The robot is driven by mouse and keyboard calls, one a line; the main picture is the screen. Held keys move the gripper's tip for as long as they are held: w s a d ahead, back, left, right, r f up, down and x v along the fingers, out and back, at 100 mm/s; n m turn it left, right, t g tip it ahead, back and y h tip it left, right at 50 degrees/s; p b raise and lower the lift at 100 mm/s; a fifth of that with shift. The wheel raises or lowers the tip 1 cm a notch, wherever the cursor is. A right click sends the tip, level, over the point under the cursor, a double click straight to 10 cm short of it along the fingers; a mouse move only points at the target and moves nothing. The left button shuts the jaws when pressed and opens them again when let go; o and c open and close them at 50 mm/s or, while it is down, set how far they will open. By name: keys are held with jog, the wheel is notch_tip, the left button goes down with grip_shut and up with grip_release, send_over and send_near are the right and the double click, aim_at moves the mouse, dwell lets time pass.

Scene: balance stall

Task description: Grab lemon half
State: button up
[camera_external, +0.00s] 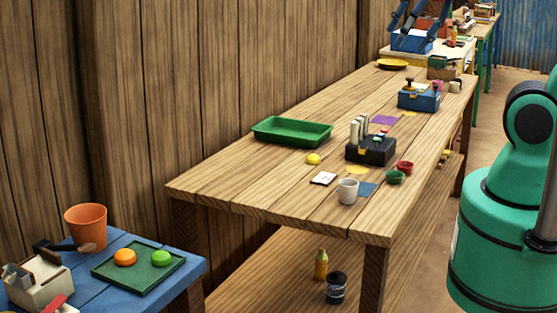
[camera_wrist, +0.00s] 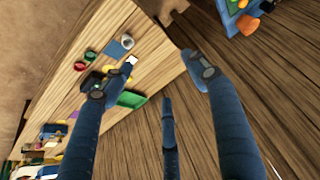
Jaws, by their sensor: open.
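In the external view, dark blue fingers at the top edge (camera_external: 418,18) appear to be my gripper, well apart from the lemon half.
A white mug (camera_external: 348,190), green bowl (camera_external: 395,177), red bowl (camera_external: 405,167) and black caddy (camera_external: 371,150) with upright cylinders stand right of the lemon half. The table's near left end is bare. A blue table (camera_external: 190,266) stands at lower left.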

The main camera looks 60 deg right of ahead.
jog(key=w+d+m+g, duration=0.1)
jog(key=w+d, duration=0.2)
jog(key=w, duration=0.4)
jog(key=w+d+m+g, duration=0.1)
jog(key=w+d, duration=0.2)
jog(key=w, duration=0.4)
jog(key=m+g, duration=0.4)
jog(key=m, duration=0.1)
send_over(313, 156)
notch_tip(313, 156, down, 34)
jog(key=r, duration=0.1)
jog(key=shift+d+f, duration=0.2)
jog(key=shift+f, duration=0.2)
jog(key=shift+f+b, duration=0.4)
jog(key=shift+f, duration=3.85)
